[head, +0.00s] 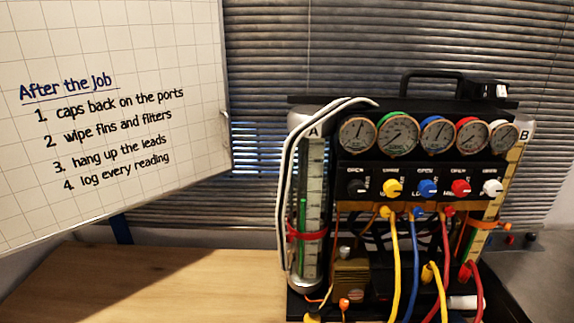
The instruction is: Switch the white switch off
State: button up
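The white switch (492,187) is a small round knob at the right end of a row of knobs on the black gauge rig (430,166). A label sits above it, too small to read surely. The other knobs in the row are black (356,187), yellow (393,188), blue (428,187) and red (460,187). I cannot tell from here which way the white switch is set. My gripper is not in view.
Round gauges line the rig's top, below a black handle (432,79). Yellow (396,265), blue (415,270) and red (478,290) hoses hang in front. Clear tubes stand at both sides. The wooden table (170,285) is bare at left, below a whiteboard (110,40).

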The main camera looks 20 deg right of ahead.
aim_at(501, 92)
jog(key=z, duration=1.55)
